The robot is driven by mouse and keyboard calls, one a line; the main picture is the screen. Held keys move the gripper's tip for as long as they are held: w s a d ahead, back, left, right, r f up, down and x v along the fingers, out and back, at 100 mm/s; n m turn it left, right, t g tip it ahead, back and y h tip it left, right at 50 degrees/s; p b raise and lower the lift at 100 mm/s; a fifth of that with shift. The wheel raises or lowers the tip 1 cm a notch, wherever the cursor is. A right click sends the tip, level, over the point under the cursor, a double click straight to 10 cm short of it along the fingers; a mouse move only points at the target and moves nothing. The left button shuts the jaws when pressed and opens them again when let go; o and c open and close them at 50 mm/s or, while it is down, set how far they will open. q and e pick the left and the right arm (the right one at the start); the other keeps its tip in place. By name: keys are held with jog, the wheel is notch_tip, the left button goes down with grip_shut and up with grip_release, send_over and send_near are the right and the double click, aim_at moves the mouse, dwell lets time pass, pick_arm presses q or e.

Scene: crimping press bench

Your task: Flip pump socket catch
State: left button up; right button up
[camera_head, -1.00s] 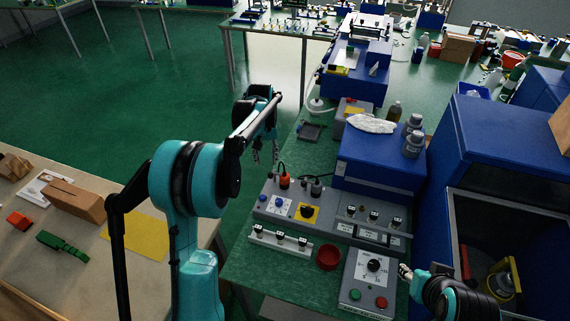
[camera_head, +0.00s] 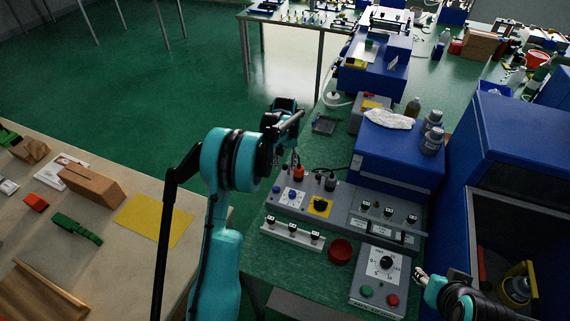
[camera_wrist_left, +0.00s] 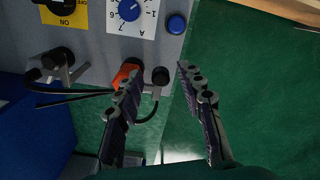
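The grey control panel (camera_head: 345,214) on the green bench carries an orange plug (camera_head: 298,173) and a dark plug (camera_head: 330,183) at its back edge. My left gripper (camera_head: 284,158) is open and empty, just behind the orange plug. In the left wrist view the orange plug (camera_wrist_left: 126,72) is partly hidden by one finger. A small black knob (camera_wrist_left: 160,76) beside it lies between the fingertips of the gripper (camera_wrist_left: 158,70); contact cannot be told. The dark plug with a grey bracket (camera_wrist_left: 62,66) sits farther left. My right gripper (camera_head: 421,277) is at the bench's right side; its fingers are too small to read.
A blue box (camera_head: 392,158) stands right behind the panel. A red bowl (camera_head: 340,251), a white switch strip (camera_head: 292,234) and a grey dial box (camera_head: 378,280) lie in front. A black cable (camera_wrist_left: 75,93) runs near the plugs.

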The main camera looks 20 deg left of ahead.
pick_arm(q)
grip_shut()
jog(key=shift+w+a+m, duration=0.15)
jog(key=shift+a+m, duration=0.3)
jog(key=shift+m, duration=0.9)
jog(key=shift+w+a+m, duration=0.1)
jog(key=shift+a+m, duration=0.4)
jog(key=shift+m, duration=0.8)
jog(key=shift+w+a+m, duration=0.15)
jog(key=shift+a+m, duration=0.3)
jog(key=shift+m, duration=0.9)
